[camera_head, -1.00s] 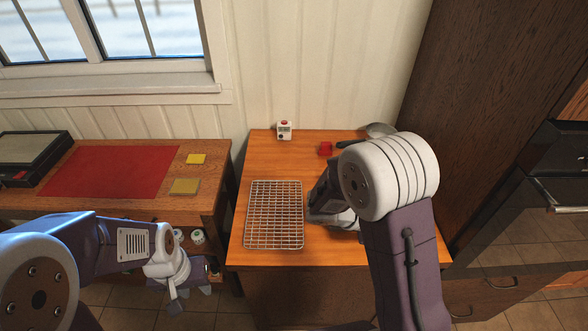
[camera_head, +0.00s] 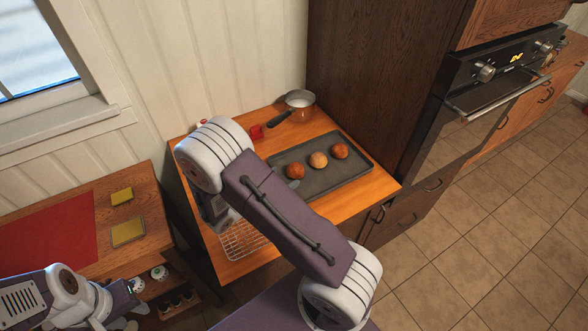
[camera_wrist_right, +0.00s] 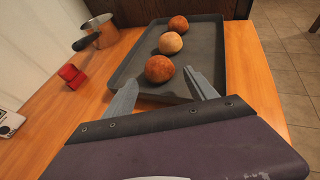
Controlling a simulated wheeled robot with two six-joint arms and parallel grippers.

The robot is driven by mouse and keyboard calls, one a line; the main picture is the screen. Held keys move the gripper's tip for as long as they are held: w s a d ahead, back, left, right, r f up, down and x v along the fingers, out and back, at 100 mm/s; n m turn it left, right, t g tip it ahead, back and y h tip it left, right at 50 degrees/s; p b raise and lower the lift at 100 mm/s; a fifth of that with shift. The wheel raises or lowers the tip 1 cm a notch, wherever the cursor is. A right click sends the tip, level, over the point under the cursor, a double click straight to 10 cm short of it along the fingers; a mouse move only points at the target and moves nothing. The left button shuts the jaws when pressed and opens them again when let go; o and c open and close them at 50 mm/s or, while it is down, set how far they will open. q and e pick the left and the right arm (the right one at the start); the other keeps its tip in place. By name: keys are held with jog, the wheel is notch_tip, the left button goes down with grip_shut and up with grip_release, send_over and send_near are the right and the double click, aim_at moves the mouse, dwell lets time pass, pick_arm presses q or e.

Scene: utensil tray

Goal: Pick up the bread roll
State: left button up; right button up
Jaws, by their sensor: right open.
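Three bread rolls lie in a row on a dark baking tray (camera_head: 322,185) on the wooden table. In the head view they are a brown left roll (camera_head: 295,171), a paler middle roll (camera_head: 318,160) and a brown right roll (camera_head: 340,151). In the right wrist view the nearest roll (camera_wrist_right: 159,69) shows beyond and between the fingertips of my open, empty right gripper (camera_wrist_right: 160,84). The paler roll (camera_wrist_right: 170,43) and the far roll (camera_wrist_right: 178,24) lie behind it. In the head view my right arm hides most of that gripper. My left gripper (camera_head: 122,322) is at the bottom left, away from the rolls.
A wire cooling rack (camera_head: 240,240) lies on the table's near-left part, partly hidden by my right arm. A saucepan (camera_head: 299,100) and a red object (camera_head: 256,132) stand behind the tray. A tall wooden cabinet and an oven (camera_head: 500,70) border the right.

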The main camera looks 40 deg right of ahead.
aim_at(292, 170)
jog(key=shift+w+d+f, duration=0.2)
jog(key=shift+w+d, duration=0.1)
jog(key=p+x, duration=0.1)
jog(key=x, duration=0.4)
jog(key=shift+s+d, duration=0.1)
jog(key=shift+d, duration=0.05)
jog(key=shift+w+d+f, duration=0.15)
jog(key=shift+w+f, duration=0.05)
jog(key=shift+s+r, duration=0.1)
jog(key=c, duration=1.1)
jog(key=shift+r, duration=0.55)
jog(key=shift+c, duration=0.2)
notch_tip(292, 170, up, 3)
jog(key=shift+r, duration=0.1)
jog(key=d+r, duration=0.2)
jog(key=d, duration=0.1)
jog(key=s+d+r+b, duration=0.1)
jog(key=d+r, duration=0.1)
jog(key=d, duration=0.2)
jog(key=s+d+r, duration=0.1)
jog(key=d+r, duration=0.1)
jog(key=d, duration=0.1)
jog(key=shift+d+b, duration=0.25)
jog(key=shift+b, duration=0.1)
jog(key=shift+s+d+r, duration=0.1)
jog(key=shift+d+r, duration=0.25)
jog(key=shift+d, duration=0.1)
